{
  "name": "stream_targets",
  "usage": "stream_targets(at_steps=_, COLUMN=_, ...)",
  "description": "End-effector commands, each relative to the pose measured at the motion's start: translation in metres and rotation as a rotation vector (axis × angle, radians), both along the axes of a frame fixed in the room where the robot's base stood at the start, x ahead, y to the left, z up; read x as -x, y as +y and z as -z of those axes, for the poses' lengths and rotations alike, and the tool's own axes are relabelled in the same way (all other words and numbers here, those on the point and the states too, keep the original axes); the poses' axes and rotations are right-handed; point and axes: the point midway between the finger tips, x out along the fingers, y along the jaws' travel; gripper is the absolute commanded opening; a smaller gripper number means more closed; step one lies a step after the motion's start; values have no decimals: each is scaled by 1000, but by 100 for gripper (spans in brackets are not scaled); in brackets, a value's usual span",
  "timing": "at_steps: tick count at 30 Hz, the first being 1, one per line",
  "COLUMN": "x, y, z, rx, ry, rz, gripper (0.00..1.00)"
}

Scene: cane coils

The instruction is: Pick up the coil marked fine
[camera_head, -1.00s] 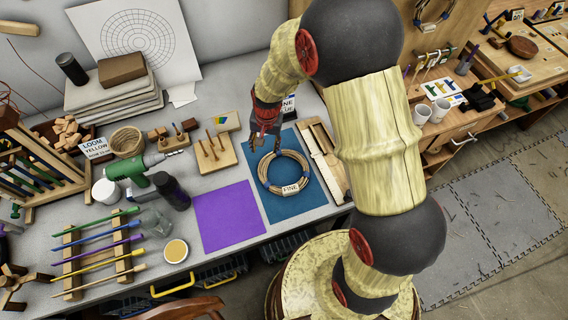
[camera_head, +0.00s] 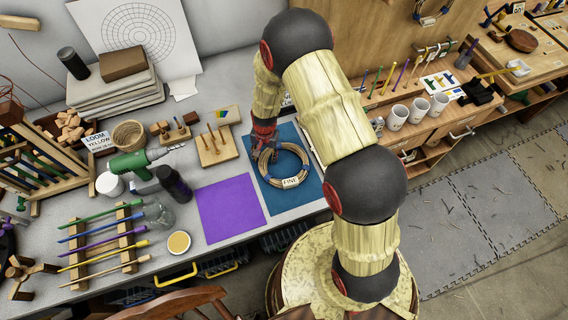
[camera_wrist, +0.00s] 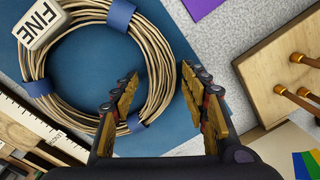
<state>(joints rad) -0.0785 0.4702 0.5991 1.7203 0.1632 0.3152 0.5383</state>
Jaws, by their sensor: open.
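The coil marked FINE (camera_head: 300,164) is a ring of tan cane bound with blue bands, with a white FINE tag (camera_head: 291,183) at its near edge. It lies flat on the blue mat (camera_head: 284,208). In the wrist view the coil (camera_wrist: 68,48) fills the left side and its tag (camera_wrist: 41,24) is at the upper left. My gripper (camera_head: 268,152) is at the coil's upper-left edge.
A purple mat (camera_head: 230,208) lies left of the blue one. A wooden peg block (camera_head: 216,150) stands close to my gripper on the left; it also shows in the wrist view (camera_wrist: 270,75). A ruler (camera_wrist: 40,125) lies beside the blue mat.

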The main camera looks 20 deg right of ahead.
Motion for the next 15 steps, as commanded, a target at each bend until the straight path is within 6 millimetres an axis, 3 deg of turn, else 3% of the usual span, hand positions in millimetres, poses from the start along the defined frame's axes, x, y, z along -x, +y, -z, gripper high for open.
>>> stream_targets(at_steps=9, x=-1, y=0, z=5, rx=0, ry=-1, rz=0, gripper=45)
stream_targets(at_steps=15, x=-1, y=0, z=5, rx=0, ry=-1, rz=-1, gripper=34)
